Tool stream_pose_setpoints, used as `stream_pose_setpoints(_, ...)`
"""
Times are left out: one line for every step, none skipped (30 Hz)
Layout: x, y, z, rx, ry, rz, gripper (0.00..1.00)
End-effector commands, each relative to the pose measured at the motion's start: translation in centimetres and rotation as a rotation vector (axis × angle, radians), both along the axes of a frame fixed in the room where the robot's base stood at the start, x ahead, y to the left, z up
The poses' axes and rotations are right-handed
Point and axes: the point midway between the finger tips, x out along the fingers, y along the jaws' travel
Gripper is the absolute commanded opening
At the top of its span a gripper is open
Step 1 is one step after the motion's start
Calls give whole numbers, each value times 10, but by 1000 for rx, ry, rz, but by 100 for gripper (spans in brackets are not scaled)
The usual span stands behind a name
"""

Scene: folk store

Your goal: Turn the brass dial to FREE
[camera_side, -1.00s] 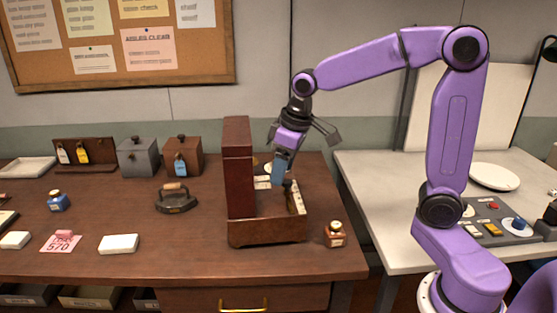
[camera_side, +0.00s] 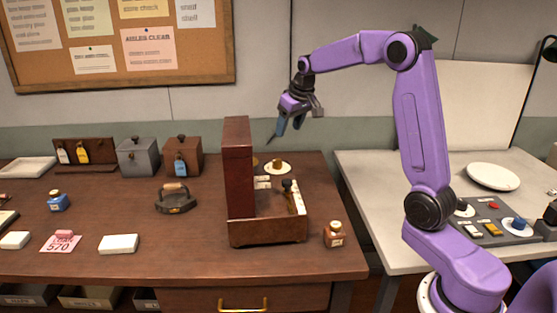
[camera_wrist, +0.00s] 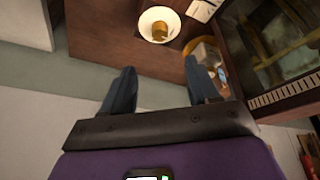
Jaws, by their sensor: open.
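The brass dial (camera_side: 277,165) is a small brass knob on a round white plate. It sits on the wooden counter behind the open wooden apparatus. In the wrist view the dial (camera_wrist: 160,30) shows ahead of the fingers, near the top, with nothing touching it. The marks on its plate are too small to read, so I cannot tell its setting. My gripper (camera_side: 284,130) is open and empty, above and behind the dial in the side view. Its two dark blue fingers (camera_wrist: 160,72) are spread apart in the wrist view.
The wooden apparatus (camera_side: 238,170) with a tall upright stands in front of the dial. A small white label (camera_side: 262,182) lies near it.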

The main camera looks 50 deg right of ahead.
Motion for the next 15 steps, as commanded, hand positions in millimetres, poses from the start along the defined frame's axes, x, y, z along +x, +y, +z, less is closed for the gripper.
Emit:
stream_pose_setpoints(3, -1, -10, 2, 6, 0, 60)
stream_pose_setpoints(5, -1, -16, 2, 6, 0, 60)
stream_pose_setpoints(8, -2, -23, 2, 6, 0, 60)
stream_pose_setpoints(10, -2, -28, 2, 6, 0, 60)
stream_pose_setpoints(12, -3, -33, 2, 5, 0, 60)
stream_pose_setpoints(15, -3, -40, 2, 6, 0, 60)
stream_pose_setpoints(17, -4, -45, 2, 5, 0, 60)
stream_pose_setpoints(19, -4, -50, 2, 5, 0, 60)
stream_pose_setpoints(22, -5, -57, 2, 5, 0, 60)
stream_pose_setpoints(24, -5, -63, 2, 5, 0, 60)
stream_pose_setpoints(26, -6, -68, 2, 5, 0, 60)
stream_pose_setpoints(29, -7, -75, 2, 5, 0, 60)
stream_pose_setpoints(31, -7, -80, 2, 6, 0, 60)
stream_pose_setpoints(33, -7, -85, 2, 5, 0, 60)
stream_pose_setpoints(36, -8, -92, 2, 5, 0, 60)
